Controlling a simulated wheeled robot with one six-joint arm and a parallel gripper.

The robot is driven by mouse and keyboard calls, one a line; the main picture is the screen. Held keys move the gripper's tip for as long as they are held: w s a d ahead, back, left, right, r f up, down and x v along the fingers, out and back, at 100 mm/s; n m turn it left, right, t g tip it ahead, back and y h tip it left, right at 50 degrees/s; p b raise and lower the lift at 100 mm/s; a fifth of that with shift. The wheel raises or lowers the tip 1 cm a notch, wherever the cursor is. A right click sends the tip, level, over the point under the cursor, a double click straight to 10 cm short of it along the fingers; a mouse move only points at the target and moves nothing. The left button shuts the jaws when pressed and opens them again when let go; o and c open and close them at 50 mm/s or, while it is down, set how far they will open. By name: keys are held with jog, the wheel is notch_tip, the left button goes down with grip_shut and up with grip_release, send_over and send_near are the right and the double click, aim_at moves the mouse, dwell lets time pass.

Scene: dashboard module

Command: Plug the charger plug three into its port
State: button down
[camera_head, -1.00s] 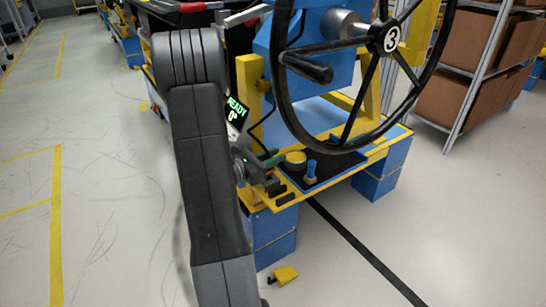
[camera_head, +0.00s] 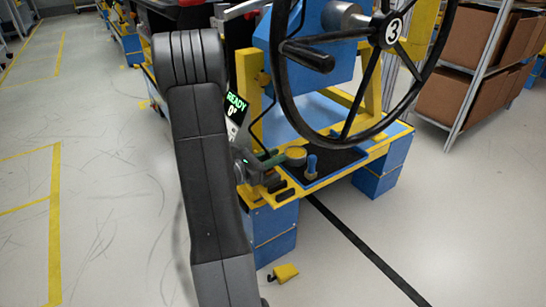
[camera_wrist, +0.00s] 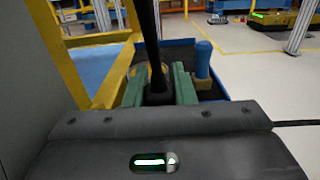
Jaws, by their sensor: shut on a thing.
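My gripper (camera_wrist: 158,88) shows in the wrist view with its green fingers closed on a dark plug (camera_wrist: 156,84). A thick black cable or shaft rises from the plug to the top of that picture. I take it to be the charger plug; no number on it is legible. In the head view my gripper (camera_head: 272,160) is low over the yellow-edged bench, left of the steering wheel, partly hidden by my arm. The plug cannot be made out clearly there. A screen reading READY 0° (camera_head: 236,106) stands just behind my arm. I cannot identify the port.
A black steering wheel marked 3 (camera_head: 394,30) overhangs the bench. A blue-edged dark tray (camera_head: 335,163) holds a blue-handled item (camera_head: 312,165); a round yellow item (camera_head: 296,155) is beside my gripper. A yellow object (camera_head: 285,273) lies on the floor. Shelves with boxes stand at right.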

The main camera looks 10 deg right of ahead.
jog(key=shift+f+b, duration=0.4)
jog(key=shift+f, duration=0.2)
jog(key=c, duration=1.1)
grip_release()
jog(key=shift+r, duration=0.1)
jog(key=shift+a, duration=0.1)
jog(key=shift+a, duration=0.25)
jog(key=shift+p+v, duration=1.8)
jog(key=shift+v, duration=4.8)
jog(key=shift+s+d, duration=0.15)
jog(key=shift+d, duration=0.05)
